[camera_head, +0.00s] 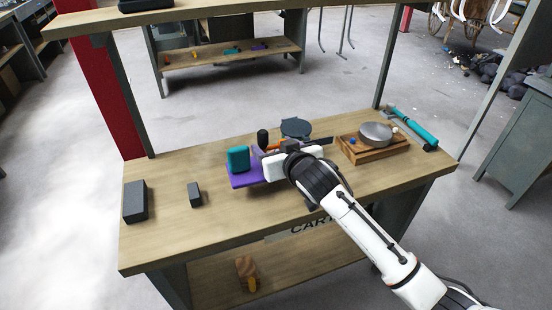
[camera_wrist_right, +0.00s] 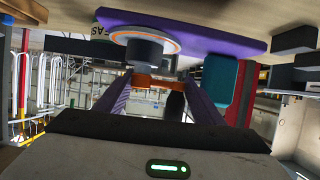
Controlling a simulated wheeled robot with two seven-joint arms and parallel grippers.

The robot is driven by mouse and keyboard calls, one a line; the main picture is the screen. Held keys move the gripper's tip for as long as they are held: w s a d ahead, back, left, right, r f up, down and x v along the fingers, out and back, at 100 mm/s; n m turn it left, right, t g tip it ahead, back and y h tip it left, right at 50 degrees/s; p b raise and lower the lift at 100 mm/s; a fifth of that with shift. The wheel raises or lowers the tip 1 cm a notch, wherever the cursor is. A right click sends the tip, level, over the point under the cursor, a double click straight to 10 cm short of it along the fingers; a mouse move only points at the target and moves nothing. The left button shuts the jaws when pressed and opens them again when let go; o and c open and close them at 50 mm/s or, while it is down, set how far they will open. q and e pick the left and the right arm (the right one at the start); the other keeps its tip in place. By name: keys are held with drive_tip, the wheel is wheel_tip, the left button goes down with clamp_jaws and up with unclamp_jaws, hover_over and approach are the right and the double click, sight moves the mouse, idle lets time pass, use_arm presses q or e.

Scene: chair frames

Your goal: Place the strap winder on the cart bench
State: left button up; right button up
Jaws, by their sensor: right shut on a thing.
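The cart bench (camera_head: 170,235) is a wooden-topped bench with a partly covered sign on its front. My right gripper (camera_head: 266,152) is over its middle. In the right wrist view the right gripper (camera_wrist_right: 152,86) is shut on an orange bar. The bar appears to be part of the strap winder (camera_wrist_right: 145,52), with a grey hub, an orange-edged disc and a black knob. In the head view the knob (camera_head: 262,137) stands upright and my gripper hides most of the winder. A purple plate (camera_head: 240,181) lies by it; I cannot tell whether they touch. My left gripper is not in view.
A teal block (camera_head: 238,159) stands at the purple plate. Two dark blocks (camera_head: 135,201) (camera_head: 194,194) are at left. A dark round piece (camera_head: 296,127) lies behind the gripper. The front left is clear.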

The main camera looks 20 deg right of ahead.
drive_tip(key=shift+w+f, duration=0.1)
drive_tip(key=shift+f, duration=2)
drive_tip(key=shift+f, duration=0.2)
drive_tip(key=o, duration=2)
drive_tip(key=shift+r, duration=0.15)
drive_tip(key=v, duration=1.2)
drive_tip(key=shift+a, duration=0.1)
